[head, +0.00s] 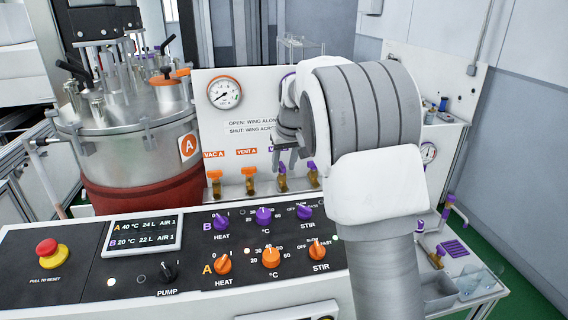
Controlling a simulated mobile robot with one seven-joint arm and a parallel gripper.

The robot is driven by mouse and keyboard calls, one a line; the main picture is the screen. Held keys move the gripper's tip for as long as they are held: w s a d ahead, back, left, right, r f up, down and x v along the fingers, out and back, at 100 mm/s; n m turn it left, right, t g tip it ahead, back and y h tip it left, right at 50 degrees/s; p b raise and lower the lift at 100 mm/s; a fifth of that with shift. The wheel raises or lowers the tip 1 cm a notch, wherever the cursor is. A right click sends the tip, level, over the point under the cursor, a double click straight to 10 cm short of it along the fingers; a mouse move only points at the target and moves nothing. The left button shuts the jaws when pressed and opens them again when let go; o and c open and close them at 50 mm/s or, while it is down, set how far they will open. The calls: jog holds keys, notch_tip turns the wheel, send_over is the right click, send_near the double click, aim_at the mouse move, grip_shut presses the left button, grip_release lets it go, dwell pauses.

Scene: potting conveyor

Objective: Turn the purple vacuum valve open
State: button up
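A row of small brass valves stands on the ledge under the white panel (235,115). The third from the left, a valve with a purple wing (282,180), is under a purple label that my gripper mostly covers; only a "V" shows. A fourth valve (312,177) stands to its right, partly hidden by my arm, its label hidden. My gripper (285,160) is just above the third valve, fingers pointing down and apart, with nothing seen between them. Whether it touches the wing I cannot tell.
Orange valves VAC A (215,183) and VENT A (250,182) stand to the left. A pressure gauge (225,92) is above them. A steel vessel (125,140) stands left. The control console (200,265) with knobs and a red stop button (47,248) lies in front.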

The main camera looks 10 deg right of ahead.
grip_shut()
jog(key=shift+m, duration=0.3)
jog(key=shift+f+m+h, duration=0.1)
jog(key=shift+m+h, duration=0.2)
jog(key=shift+m, duration=0.1)
jog(key=shift+o, duration=0.3)
grip_release()
jog(key=shift+a, duration=0.1)
